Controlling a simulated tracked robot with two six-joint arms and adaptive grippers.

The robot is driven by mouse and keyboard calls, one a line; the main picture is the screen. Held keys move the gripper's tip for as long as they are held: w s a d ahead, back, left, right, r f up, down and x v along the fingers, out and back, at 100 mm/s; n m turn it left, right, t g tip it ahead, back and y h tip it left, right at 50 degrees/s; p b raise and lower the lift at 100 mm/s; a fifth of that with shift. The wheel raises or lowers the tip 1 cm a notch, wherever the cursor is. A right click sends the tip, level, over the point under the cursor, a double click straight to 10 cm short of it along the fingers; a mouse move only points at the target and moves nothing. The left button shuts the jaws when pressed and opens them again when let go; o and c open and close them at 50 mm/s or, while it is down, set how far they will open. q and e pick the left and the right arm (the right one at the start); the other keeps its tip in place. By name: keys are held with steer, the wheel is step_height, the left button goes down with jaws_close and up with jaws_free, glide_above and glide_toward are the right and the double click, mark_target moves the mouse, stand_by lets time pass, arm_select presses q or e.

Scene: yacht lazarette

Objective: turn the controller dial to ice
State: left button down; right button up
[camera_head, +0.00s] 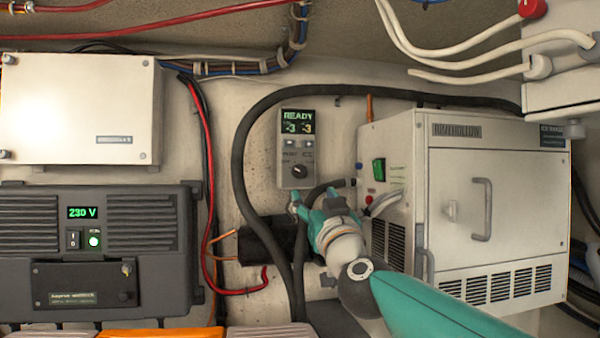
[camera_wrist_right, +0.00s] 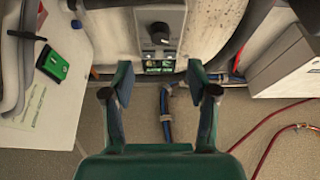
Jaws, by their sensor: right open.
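The controller (camera_head: 297,148) is a small grey panel on the back wall. Its green display reads READY with -3 and -3 below. Its black dial (camera_head: 299,171) is near the lower end; the small labels and the dial's pointing direction are too blurred to read. My right gripper (camera_head: 317,196) is open and empty, just below and slightly right of the dial, apart from it. In the right wrist view the controller (camera_wrist_right: 174,18) appears upside down, with the dial (camera_wrist_right: 158,33) beyond the gap between the open fingers of the gripper (camera_wrist_right: 160,82). My left gripper is not in view.
A white machine (camera_head: 490,215) with a green switch stands close to the right of the gripper. A thick black hose (camera_head: 240,150) loops around the controller. A dark 230 V unit (camera_head: 95,250) and a white box (camera_head: 80,108) are on the left.

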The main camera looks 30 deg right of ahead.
mark_target(301, 174)
steer(key=p+x, duration=0.4)
steer(key=x, duration=0.5)
steer(key=shift+w+r, duration=0.15)
steer(key=shift+r, duration=0.1)
steer(key=shift+w+d+r+p, duration=0.1)
steer(key=shift+w+d+p, duration=0.15)
steer(key=shift+w, duration=0.25)
steer(key=shift+a, duration=0.1)
jaws_close()
